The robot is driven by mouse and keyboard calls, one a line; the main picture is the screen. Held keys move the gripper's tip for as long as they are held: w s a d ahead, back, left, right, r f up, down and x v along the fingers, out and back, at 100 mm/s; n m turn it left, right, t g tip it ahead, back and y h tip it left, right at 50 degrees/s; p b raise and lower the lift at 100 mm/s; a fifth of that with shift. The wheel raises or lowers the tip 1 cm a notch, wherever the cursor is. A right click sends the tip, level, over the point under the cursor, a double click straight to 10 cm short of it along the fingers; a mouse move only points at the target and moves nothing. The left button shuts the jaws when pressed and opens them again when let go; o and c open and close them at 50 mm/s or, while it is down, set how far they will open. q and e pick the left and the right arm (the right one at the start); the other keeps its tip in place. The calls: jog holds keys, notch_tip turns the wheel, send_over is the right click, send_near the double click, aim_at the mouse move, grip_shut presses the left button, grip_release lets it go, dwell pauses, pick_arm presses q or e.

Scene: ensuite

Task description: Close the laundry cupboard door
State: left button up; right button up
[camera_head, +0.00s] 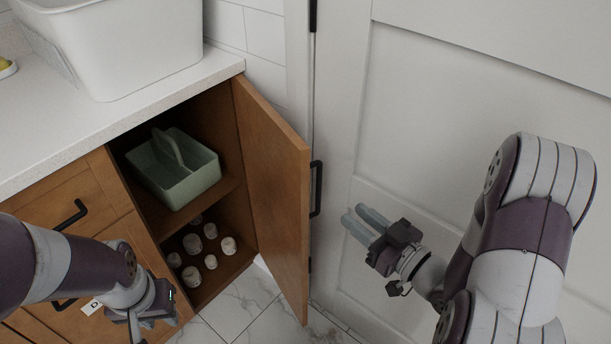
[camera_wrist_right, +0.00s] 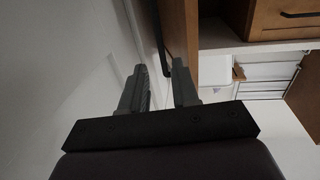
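The brown wooden laundry cupboard door (camera_head: 275,185) stands wide open, swung out from the cupboard's right side. Its black bar handle (camera_head: 316,188) is on the face turned right. My right gripper (camera_head: 357,217) is right of the door, apart from it, with its fingers pointing towards the handle side. In the right wrist view my right gripper (camera_wrist_right: 160,82) has its fingers apart with nothing between them; the door (camera_wrist_right: 181,30) and handle (camera_wrist_right: 160,40) lie beyond. My left gripper (camera_head: 150,315) is low before the drawers, its fingertips unclear.
Inside the cupboard are a green caddy (camera_head: 178,170) on the shelf and several small pale jars (camera_head: 210,232) below. A white basket (camera_head: 120,45) stands on the counter (camera_head: 110,125). A white door (camera_head: 460,110) stands close behind my right gripper. Marble floor (camera_head: 250,305) is clear below.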

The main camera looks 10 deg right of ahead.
aim_at(320, 189)
jog(key=b+x, duration=0.2)
jog(key=x, duration=0.9)
jog(key=shift+w+a, duration=0.15)
jog(key=shift+w, duration=0.15)
grip_shut()
